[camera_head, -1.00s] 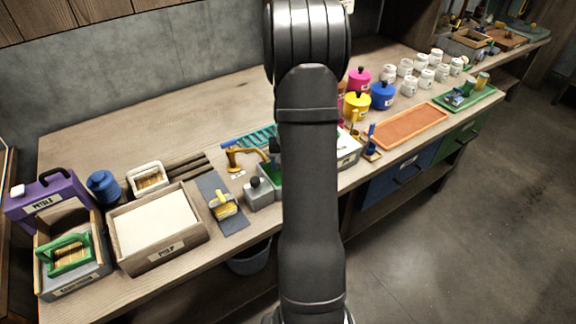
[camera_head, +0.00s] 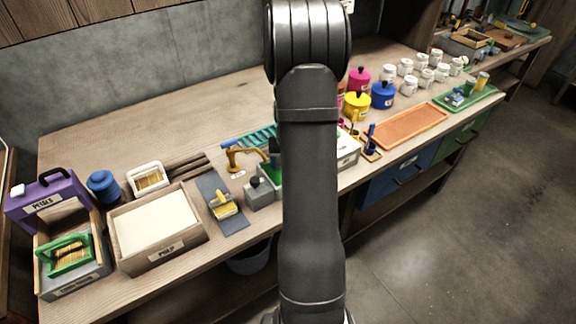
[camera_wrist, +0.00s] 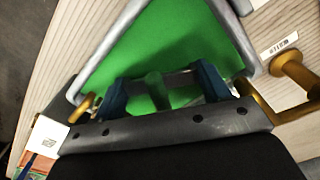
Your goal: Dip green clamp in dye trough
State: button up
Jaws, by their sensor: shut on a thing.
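In the wrist view, my gripper (camera_wrist: 162,86) has its two dark blue fingers shut on a darker green piece (camera_wrist: 156,90), which appears to be the green clamp. It is over the dye trough (camera_wrist: 247,52), which has a grey rim and bright green inside. I cannot tell whether the clamp touches the green. Brass-coloured parts show at both sides of the gripper. In the head view only a sliver of the green trough (camera_head: 274,175) shows; my arm hides the rest, along with my gripper and the clamp.
A brass tap (camera_head: 245,155) and a grey block with a dark knob (camera_head: 259,193) stand close to the trough. An orange tray (camera_head: 405,127) and coloured pots lie to the right.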

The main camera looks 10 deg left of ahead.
dwell(0.3)
jog(key=shift+r, duration=3.5)
